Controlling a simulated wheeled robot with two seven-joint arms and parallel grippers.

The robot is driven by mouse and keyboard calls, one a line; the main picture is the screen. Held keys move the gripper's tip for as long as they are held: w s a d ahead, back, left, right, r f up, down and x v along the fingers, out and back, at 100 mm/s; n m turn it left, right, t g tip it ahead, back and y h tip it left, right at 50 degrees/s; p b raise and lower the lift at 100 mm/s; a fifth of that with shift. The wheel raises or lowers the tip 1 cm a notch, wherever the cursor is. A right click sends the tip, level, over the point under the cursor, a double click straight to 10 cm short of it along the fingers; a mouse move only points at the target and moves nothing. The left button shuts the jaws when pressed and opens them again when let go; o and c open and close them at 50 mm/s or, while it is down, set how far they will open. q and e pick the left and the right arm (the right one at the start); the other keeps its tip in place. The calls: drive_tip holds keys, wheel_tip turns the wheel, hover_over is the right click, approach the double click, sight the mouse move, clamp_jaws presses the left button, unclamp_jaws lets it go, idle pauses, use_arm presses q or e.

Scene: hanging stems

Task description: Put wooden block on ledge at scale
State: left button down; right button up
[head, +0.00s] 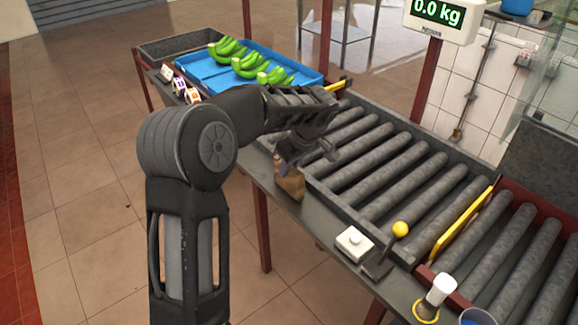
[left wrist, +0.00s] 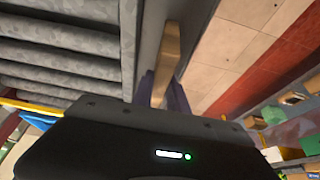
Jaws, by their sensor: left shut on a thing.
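The wooden block (head: 290,182) is a tan piece below my left gripper (head: 291,158), at the near edge of the roller conveyor. My left gripper is shut on it. In the left wrist view the block (left wrist: 166,62) stands out between the fingers (left wrist: 160,90), beside the grey ledge (left wrist: 148,35). In the head view the ledge (head: 322,221) runs along the near side of the rollers. I cannot tell whether the block touches it. The scale display (head: 438,14) reads 0.0 kg at the top right. My right gripper is not in view.
Rollers (head: 385,165) fill the conveyor behind the ledge. A white button box (head: 354,242), a yellow-knobbed lever (head: 400,229) and a white-capped item (head: 437,294) stand along the ledge to the right. A blue tray (head: 205,72) with green bananas (head: 250,66) lies at the far left.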

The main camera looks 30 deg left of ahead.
use_arm(q)
drive_tip(key=shift+f, duration=0.1)
drive_tip(key=c, duration=1.8)
unclamp_jaws()
drive_tip(key=shift+f, duration=0.1)
drive_tip(key=o, duration=0.5)
drive_tip(key=shift+r, duration=0.25)
drive_tip(key=b+v, duration=0.1)
drive_tip(key=v, duration=1.1)
drive_tip(key=shift+s, duration=0.1)
